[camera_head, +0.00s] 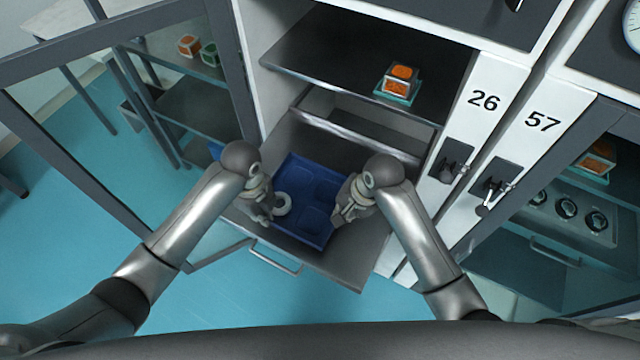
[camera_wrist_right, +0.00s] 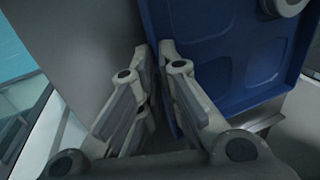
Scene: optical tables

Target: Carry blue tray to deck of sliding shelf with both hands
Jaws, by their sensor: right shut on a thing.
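The blue tray (camera_head: 312,181) is over the pulled-out deck of the sliding shelf (camera_head: 345,268), inside the open cabinet. Whether it rests on the deck or hangs just above it I cannot tell. A pale ring-shaped part (camera_head: 283,204) sits in its left front. My left gripper (camera_head: 264,212) is at the tray's left rim; its fingertips are too small to read. My right gripper (camera_head: 341,214) is shut on the tray's right rim. In the right wrist view, the right gripper's fingers (camera_wrist_right: 168,88) pinch the edge of the blue tray (camera_wrist_right: 225,45).
An upper shelf (camera_head: 330,62) holds an orange-topped box (camera_head: 400,78). A glass door (camera_head: 120,75) stands open at left. A handle (camera_head: 275,258) is on the deck's front. Cabinet posts marked 26 and 57 stand at right. Blue floor (camera_head: 90,240) is clear at left.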

